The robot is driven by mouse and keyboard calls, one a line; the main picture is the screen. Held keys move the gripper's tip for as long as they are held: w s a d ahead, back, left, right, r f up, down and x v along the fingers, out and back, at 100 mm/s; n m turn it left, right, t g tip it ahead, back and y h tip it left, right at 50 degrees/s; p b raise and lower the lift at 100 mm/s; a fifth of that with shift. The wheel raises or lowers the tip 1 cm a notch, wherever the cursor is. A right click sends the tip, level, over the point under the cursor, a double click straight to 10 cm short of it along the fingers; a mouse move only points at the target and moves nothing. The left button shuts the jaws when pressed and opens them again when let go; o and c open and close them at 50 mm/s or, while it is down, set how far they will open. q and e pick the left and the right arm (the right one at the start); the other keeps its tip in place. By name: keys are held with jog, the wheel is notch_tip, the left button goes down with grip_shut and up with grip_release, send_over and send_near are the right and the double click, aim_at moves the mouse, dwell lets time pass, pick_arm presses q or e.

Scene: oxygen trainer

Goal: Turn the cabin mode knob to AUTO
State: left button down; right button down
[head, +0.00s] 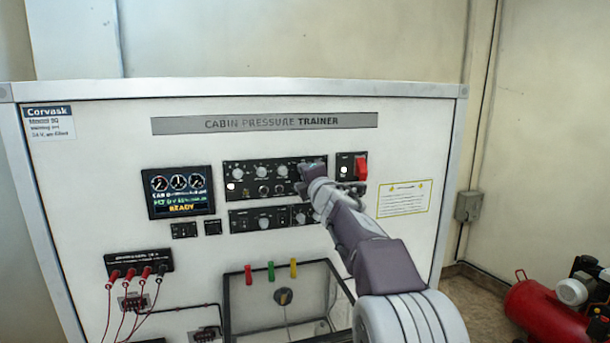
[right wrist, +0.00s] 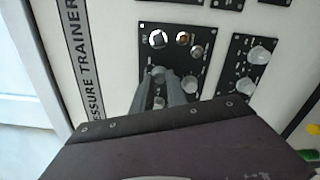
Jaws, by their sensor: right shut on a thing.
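The upper black control panel (head: 262,181) has a row of light round knobs along its top, and my right gripper (head: 312,168) reaches its right end. In the right wrist view the fingers (right wrist: 165,82) are close together against a black panel (right wrist: 198,38) with knobs. My right gripper is shut on a knob there. The fingers mostly hide that knob, and its label and pointer setting cannot be read. My left gripper is not in view.
A red guarded switch (head: 361,168) sits just right of my gripper. A lower knob panel (head: 262,219) is below, and a display (head: 179,191) reading READY is at left. Red leads (head: 113,283) hang at lower left. A red compressor (head: 540,315) stands at right.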

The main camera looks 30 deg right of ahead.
jog(key=shift+r, duration=0.2)
jog(key=c, duration=1.6)
grip_release()
jog(key=shift+o, duration=1.4)
jog(key=shift+d, duration=0.1)
jog(key=shift+w+d+f, duration=0.1)
jog(key=shift+f, duration=0.05)
jog(key=b+v, duration=0.1)
jog(key=v, duration=0.8)
